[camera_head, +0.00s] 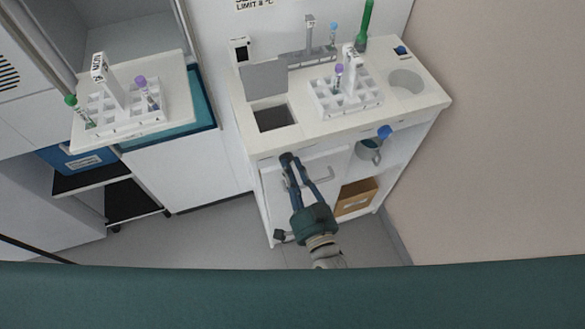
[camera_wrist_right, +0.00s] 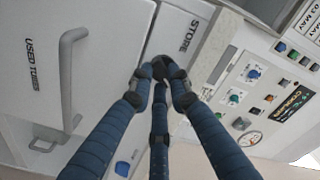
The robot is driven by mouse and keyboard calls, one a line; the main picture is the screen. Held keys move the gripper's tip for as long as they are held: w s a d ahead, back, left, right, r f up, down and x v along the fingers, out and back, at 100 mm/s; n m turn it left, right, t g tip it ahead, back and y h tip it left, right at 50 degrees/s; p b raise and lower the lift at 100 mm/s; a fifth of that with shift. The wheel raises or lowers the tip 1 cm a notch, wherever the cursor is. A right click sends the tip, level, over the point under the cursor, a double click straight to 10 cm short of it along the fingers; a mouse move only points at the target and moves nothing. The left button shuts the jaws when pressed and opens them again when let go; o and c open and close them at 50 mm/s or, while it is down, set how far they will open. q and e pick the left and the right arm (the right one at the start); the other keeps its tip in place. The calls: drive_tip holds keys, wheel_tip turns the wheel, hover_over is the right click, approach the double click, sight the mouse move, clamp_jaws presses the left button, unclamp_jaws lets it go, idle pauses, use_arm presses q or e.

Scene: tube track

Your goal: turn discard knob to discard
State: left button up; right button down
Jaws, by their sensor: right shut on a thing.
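The black discard knob (camera_wrist_right: 166,68) sits on the white front of the bench. A label reading STORE (camera_wrist_right: 187,36) is printed close to it. My right gripper (camera_wrist_right: 162,82) is shut on the knob, with blue fingers on both sides of it. In the head view my right gripper (camera_head: 289,163) reaches up to the bench front, just below the square opening in the top. The fingertips cover part of the knob, so I cannot tell its exact angle. A DISCARD label does not show. My left gripper is not in view.
A USED TUBES panel with a grey handle (camera_wrist_right: 68,80) is beside the knob. The bench top (camera_head: 290,140) carries a white tube rack (camera_head: 325,100) and a square opening (camera_head: 272,118). Another rack (camera_head: 118,125) stands at left. A brown box (camera_head: 356,197) is on the lower shelf.

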drive_tip(key=c, duration=1.6)
unclamp_jaws()
drive_tip(key=shift+c, duration=0.2)
drive_tip(key=v, duration=1.2)
